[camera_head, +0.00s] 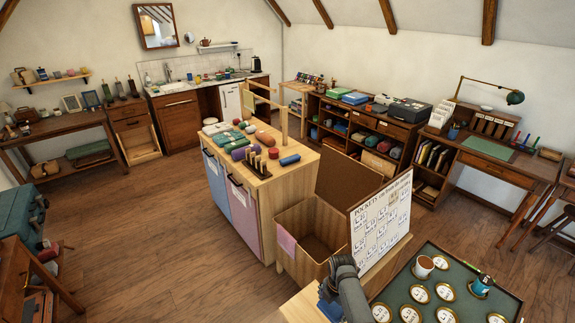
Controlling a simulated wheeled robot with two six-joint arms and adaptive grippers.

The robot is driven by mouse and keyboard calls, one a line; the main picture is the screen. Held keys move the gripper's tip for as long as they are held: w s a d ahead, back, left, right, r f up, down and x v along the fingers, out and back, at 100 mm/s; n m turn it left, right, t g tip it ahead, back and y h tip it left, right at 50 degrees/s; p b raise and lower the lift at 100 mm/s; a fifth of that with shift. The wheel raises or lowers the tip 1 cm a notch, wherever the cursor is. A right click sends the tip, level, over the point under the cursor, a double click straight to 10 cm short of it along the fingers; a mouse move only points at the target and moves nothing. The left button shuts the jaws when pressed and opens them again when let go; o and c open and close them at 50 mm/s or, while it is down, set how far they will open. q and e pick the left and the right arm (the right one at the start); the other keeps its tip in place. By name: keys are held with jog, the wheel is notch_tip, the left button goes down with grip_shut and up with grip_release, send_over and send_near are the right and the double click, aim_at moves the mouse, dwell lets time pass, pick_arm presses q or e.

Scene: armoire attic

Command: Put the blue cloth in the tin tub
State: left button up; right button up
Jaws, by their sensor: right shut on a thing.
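My right gripper (342,272) is dark grey and stands at the bottom centre, in front of the open wooden chest. It is shut on the blue cloth (326,308), which shows as a small blue patch low beside it. Most of the cloth is hidden behind my arm or cut off by the bottom edge, and the fingertips are not clear. I cannot make out a tin tub in this view. My left gripper is not in view.
An open wooden chest (299,262) has a pink cloth (286,241) over its side. A white sign (380,225) stands beside a dark tray (462,262) with several round pockets, a brown cup and a blue can. A wooden cabinet (260,215) stands behind.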

aim_at(331, 314)
notch_tip(331, 314, down, 7)
jog(key=b, duration=0.5)
notch_tip(331, 314, up, 8)
jog(key=p, duration=0.7)
jog(key=shift+r+p, duration=0.2)
jog(key=shift+p, duration=0.2)
pick_arm(q)
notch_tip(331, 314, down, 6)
jog(key=b, duration=0.7)
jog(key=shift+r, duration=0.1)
pick_arm(e)
notch_tip(331, 314, down, 8)
jog(key=shift+r, duration=0.15)
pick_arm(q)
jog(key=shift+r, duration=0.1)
pick_arm(e)
jog(key=shift+r, duration=0.1)
